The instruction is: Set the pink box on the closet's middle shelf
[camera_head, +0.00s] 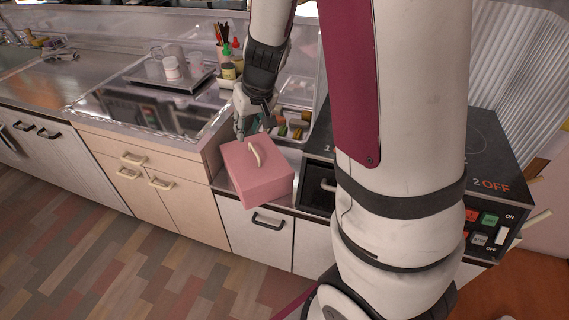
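The pink box (262,182) with a pale curved handle on its face is at the front of the low counter section, left of the cooker. It looks tilted and overlaps the counter's front edge in the picture; I cannot tell whether it rests there or hangs in the air. My gripper (249,131) is right at the box's far edge, just behind the handle. Its fingertips are partly hidden by the box, so I cannot see whether they are shut on it. No closet with a middle shelf can be made out in this view.
A black cooker (487,158) with switches stands at the right. A tray with glasses (172,68) and several bottles (229,55) stand behind on the steel counter (130,105). Cabinets with handles (133,159) run along the front. The striped floor (110,245) is clear at the lower left.

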